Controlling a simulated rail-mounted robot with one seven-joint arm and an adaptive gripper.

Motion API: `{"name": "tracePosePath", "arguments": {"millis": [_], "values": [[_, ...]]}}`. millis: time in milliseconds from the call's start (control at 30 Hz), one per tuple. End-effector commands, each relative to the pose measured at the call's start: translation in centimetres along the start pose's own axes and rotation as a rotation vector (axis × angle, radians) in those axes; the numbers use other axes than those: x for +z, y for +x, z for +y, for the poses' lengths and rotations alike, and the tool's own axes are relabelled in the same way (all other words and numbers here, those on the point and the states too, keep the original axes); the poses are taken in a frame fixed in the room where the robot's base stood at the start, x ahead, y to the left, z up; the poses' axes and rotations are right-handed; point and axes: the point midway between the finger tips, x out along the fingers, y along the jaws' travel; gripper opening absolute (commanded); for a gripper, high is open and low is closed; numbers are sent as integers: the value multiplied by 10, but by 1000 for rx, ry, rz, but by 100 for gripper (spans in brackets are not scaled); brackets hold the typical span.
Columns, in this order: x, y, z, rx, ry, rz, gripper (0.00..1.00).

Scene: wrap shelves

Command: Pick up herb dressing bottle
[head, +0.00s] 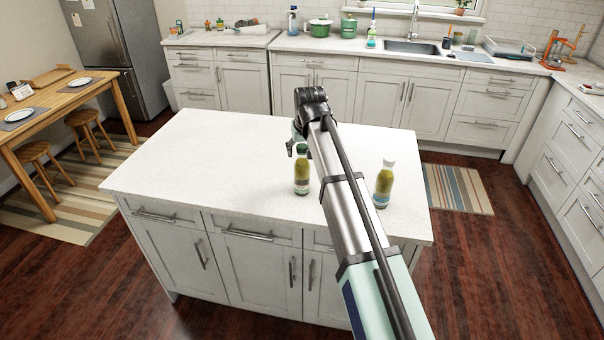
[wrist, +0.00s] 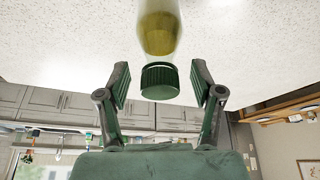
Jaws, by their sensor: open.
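Two bottles of yellow-green dressing stand upright on the white island top: a left bottle (head: 301,175) and a right bottle (head: 384,185) with a pale cap. I cannot read their labels, so which is the herb dressing is unclear. My gripper (wrist: 160,78) is open and empty. In the wrist view, a bottle's dark green cap (wrist: 160,82) lies between the spread fingers, with a gap on each side, and its yellow-green body (wrist: 158,30) extends beyond. This appears to be the left bottle. In the head view, my arm hides most of the gripper, just above the left bottle.
The island top (head: 190,165) is clear on its left. The right bottle stands on the other side of my arm. The back counter holds a green pot (head: 320,27), a sink (head: 412,46) and other items. A wooden table (head: 62,100) stands at left.

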Motion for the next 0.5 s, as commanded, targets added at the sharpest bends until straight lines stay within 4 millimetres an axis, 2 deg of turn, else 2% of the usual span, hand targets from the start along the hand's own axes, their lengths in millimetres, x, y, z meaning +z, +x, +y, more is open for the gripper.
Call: {"name": "tracePosePath", "arguments": {"millis": [67, 100, 233, 267, 500], "values": [[0, 0, 0, 0, 0, 0, 63], [0, 0, 0, 0, 0, 0, 49], [0, 0, 0, 0, 0, 0, 2], [0, 0, 0, 0, 0, 0, 0], [0, -1, 0, 0, 0, 1, 0]]}}
